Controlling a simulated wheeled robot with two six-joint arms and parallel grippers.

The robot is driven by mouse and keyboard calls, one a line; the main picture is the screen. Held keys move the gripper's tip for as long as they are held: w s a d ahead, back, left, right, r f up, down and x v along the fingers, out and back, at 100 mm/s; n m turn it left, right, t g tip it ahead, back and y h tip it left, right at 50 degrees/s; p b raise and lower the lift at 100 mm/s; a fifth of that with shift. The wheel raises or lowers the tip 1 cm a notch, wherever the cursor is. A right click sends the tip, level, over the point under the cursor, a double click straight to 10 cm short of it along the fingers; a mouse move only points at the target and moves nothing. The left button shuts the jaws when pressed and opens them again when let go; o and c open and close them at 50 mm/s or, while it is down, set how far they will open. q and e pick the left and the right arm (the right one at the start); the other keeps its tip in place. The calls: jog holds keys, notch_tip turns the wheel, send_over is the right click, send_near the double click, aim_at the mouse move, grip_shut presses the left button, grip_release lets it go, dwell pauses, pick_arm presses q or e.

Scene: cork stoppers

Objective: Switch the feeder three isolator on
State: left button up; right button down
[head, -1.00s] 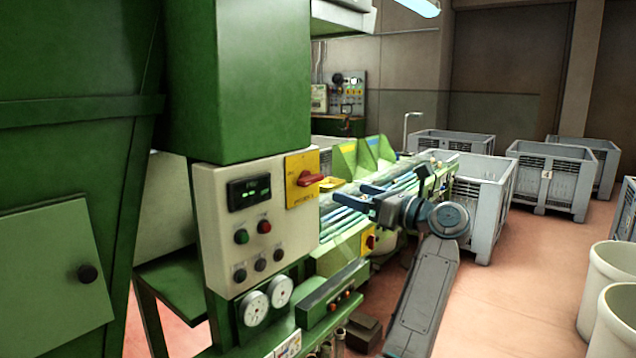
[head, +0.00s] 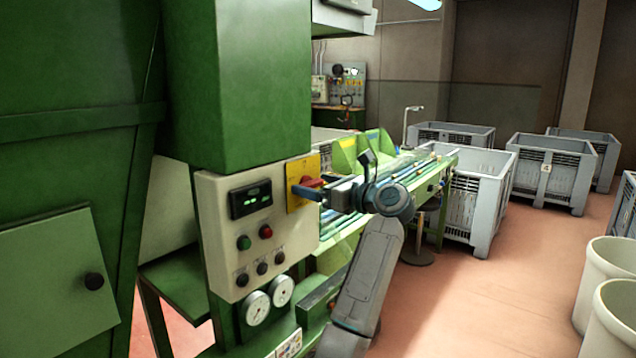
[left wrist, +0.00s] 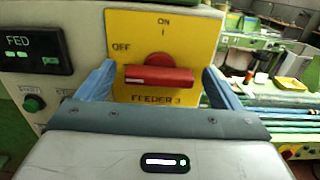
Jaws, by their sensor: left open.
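The feeder three isolator is a red rotary handle (left wrist: 158,76) on a yellow plate (left wrist: 190,30) marked ON, OFF and FEEDER 3. In the left wrist view the handle lies level, in line with neither label exactly; ON is above it and OFF at its upper left. In the head view the yellow plate (head: 297,170) is at the right edge of the control panel, with the red handle (head: 313,183) partly hidden. My left gripper (head: 306,190) is open in front of it. Its blue fingers (left wrist: 158,88) stand left and right of the handle, apart from it. My right gripper is not in view.
The cream panel (head: 215,220) carries a FED display (head: 250,198), push buttons and knobs to the left of the isolator. Two gauges (head: 270,300) sit below. A green conveyor (head: 425,180) with blue rods runs behind my left arm. Grey crates (head: 480,190) stand at the right.

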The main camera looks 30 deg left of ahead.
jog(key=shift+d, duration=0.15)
pick_arm(q)
jog(key=c, duration=1)
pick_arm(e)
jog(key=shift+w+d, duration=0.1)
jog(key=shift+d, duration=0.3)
